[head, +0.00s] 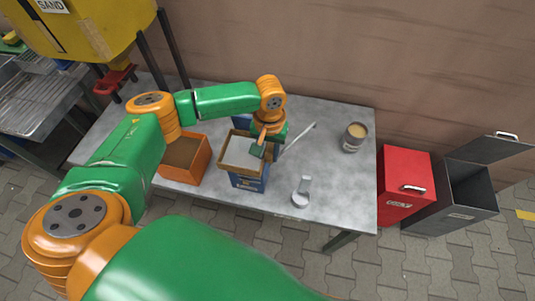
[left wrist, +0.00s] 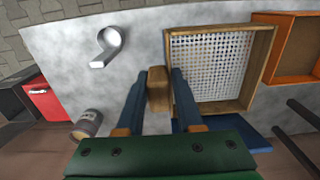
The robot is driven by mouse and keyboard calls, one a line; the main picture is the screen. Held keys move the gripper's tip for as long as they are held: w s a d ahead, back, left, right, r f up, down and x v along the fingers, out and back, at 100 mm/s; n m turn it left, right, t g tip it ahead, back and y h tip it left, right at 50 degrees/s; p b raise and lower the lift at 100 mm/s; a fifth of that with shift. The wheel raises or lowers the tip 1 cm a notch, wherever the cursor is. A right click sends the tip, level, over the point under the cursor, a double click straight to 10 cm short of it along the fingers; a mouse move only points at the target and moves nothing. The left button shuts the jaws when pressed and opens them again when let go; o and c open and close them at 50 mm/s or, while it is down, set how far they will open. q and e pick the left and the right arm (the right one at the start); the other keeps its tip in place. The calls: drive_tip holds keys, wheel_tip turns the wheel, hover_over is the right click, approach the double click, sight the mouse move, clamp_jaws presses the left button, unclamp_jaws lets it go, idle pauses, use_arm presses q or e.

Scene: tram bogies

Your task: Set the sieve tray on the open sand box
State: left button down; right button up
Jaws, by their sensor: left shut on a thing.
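The sieve tray (head: 231,158) has a square wooden frame and a pale mesh; the mesh shows clearly in the left wrist view (left wrist: 208,65). My left gripper (head: 262,142) is shut on the wooden grip block (left wrist: 158,88) at the tray's side. The tray is over a blue box (head: 249,183) with a label; I cannot tell if it touches the rim, and the box's inside is hidden. An open orange box (head: 200,163) with a brown inside stands left of it, also in the left wrist view (left wrist: 269,58). My right gripper is not in view.
On the grey table (head: 335,195) stand an open tin (head: 354,138) and a pale metal scoop-like thing (head: 302,193). A red bin (head: 404,178) and dark open bin (head: 457,205) stand right. A yellow SAND hopper (head: 95,35) hangs upper left.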

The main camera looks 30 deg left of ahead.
use_arm(q)
drive_tip(key=shift+f, duration=0.15)
drive_tip(key=shift+f, duration=0.4)
idle(0.4)
drive_tip(key=shift+c, duration=2.4)
unclamp_jaws()
